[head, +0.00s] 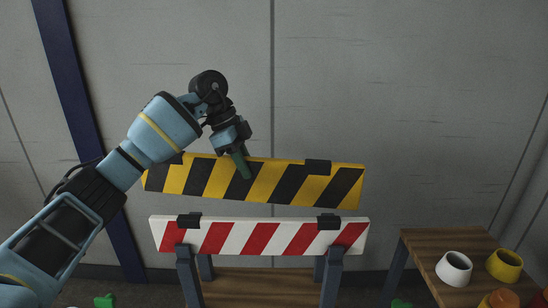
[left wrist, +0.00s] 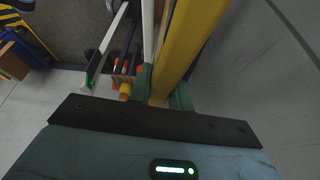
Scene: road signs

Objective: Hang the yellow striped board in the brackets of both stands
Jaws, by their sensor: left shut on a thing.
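The yellow and black striped board (head: 210,178) is above the red and white board, its right end slightly lower in the head view. It also shows nearly edge-on in the left wrist view (left wrist: 192,45). My left gripper (head: 242,163) is shut on its top edge, near the middle, with green fingers. Two dark stand posts, left (head: 188,275) and right (head: 331,275), stand below. My right gripper is out of view.
The red and white board (head: 235,237) spans the two posts, with dark brackets at its top edge. A wooden table (head: 420,255) at right holds a white cup (head: 454,269) and a yellow cup (head: 504,265). A grey wall is behind.

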